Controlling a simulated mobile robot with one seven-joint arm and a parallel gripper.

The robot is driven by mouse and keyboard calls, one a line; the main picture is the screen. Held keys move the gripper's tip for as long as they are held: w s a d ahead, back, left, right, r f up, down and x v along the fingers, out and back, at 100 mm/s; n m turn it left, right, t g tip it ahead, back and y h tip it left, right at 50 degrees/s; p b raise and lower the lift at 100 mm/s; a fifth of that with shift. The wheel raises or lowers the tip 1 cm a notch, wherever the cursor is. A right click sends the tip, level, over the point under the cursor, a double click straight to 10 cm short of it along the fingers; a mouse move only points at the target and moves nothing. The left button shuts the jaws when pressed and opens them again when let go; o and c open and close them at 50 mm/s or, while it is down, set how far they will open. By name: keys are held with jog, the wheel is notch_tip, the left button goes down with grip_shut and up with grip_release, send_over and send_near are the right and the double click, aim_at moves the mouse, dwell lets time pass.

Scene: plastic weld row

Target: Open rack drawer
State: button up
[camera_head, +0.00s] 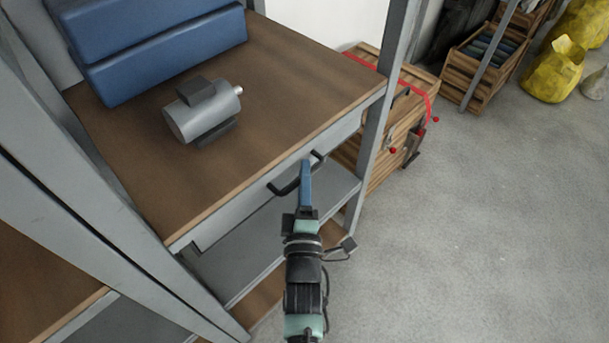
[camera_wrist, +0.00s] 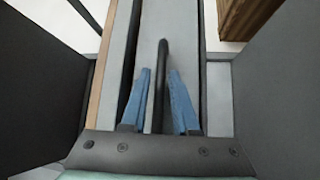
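The rack drawer's grey front (camera_head: 232,214) sits under the brown wooden top and looks flush with the frame. Its black bar handle (camera_head: 281,191) sticks out from the front. My gripper (camera_head: 306,168) is at the handle's right part, its blue fingers reaching toward the drawer. In the wrist view the handle (camera_wrist: 161,62) runs between the two blue fingers of my gripper (camera_wrist: 160,90), with a visible gap on each side. The gripper is open around the handle and not closed on it. The pale drawer front (camera_wrist: 183,48) lies behind the fingers.
A grey motor (camera_head: 203,112) and blue bins (camera_head: 150,50) stand on the rack top (camera_head: 290,75). A grey upright post (camera_head: 378,125) borders the drawer's right side. A wooden crate (camera_head: 375,155) stands behind it. The concrete floor (camera_head: 490,230) at right is clear.

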grip_shut()
dwell(1.1)
